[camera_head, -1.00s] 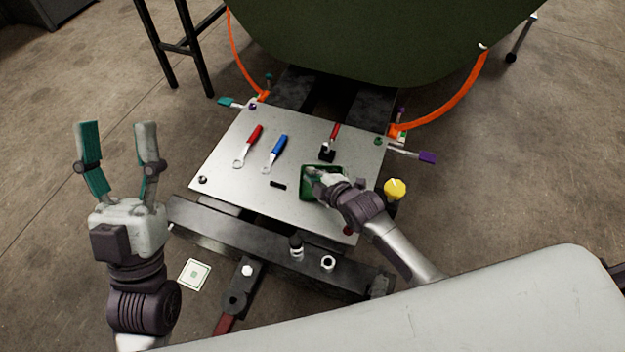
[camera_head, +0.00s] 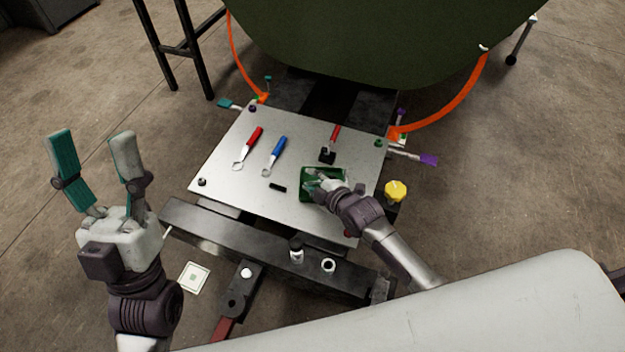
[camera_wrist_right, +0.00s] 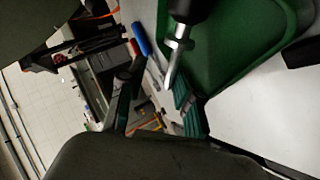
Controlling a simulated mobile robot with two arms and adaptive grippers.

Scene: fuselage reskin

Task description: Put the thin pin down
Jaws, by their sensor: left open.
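My right gripper (camera_head: 318,177) is low over a green tray (camera_head: 308,196) on the metal plate. In the right wrist view its dark finger and teal finger (camera_wrist_right: 160,100) stand apart. A slim pointed metal piece with a black upper part (camera_wrist_right: 180,45), which may be the thin pin, shows in front of the green tray wall (camera_wrist_right: 235,50). Its tip is near the teal finger, and I see no grip on it. I cannot tell whether it touches the tray. My left gripper (camera_head: 92,140) is open and empty, left of the plate.
The metal plate (camera_head: 225,165) carries a red-handled tool (camera_head: 253,135), a blue-handled tool (camera_head: 275,150), another red-handled tool (camera_head: 334,135) and a small black piece (camera_head: 278,188). A yellow knob (camera_head: 395,191) is at its right. The dark green fuselage (camera_head: 380,40) overhangs behind.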

